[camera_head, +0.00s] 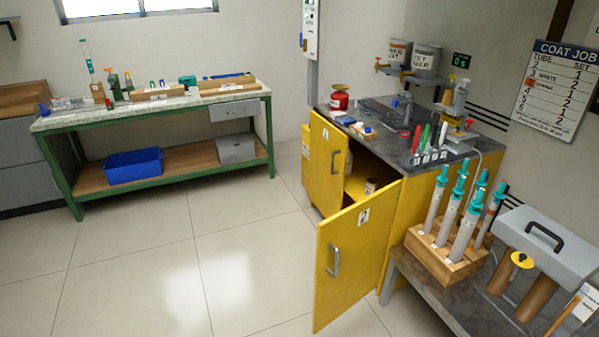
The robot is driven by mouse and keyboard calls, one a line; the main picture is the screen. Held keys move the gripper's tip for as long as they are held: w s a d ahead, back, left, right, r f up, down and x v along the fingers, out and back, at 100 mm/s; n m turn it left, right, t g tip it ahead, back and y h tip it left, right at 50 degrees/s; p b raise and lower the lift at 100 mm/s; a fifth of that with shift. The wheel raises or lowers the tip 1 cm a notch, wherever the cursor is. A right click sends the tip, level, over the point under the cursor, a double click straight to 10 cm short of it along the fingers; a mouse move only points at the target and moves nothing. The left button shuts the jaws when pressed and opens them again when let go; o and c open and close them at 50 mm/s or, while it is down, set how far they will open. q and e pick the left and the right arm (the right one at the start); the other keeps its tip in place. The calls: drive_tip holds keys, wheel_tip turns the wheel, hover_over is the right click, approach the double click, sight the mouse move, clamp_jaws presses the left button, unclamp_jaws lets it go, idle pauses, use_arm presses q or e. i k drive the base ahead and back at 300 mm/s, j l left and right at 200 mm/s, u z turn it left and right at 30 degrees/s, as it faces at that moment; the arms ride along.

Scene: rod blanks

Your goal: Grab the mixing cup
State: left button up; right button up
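A small pale cup-like container (370,187) with a dark label stands on a shelf inside the yellow cabinet (409,225). It may be the mixing cup, but it is too small to tell for sure. The open cabinet door (352,258) stands in front of its lower part. Neither of my grippers shows in the head view.
A second cabinet door (328,163) also stands open. A wooden rack (437,262) of large syringes stands on the near right bench. A green-framed workbench (150,113) stands along the back wall. The tiled floor (190,265) at left and centre is clear.

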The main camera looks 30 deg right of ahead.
sight(403, 136)
drive_tip(key=z, duration=1.35)
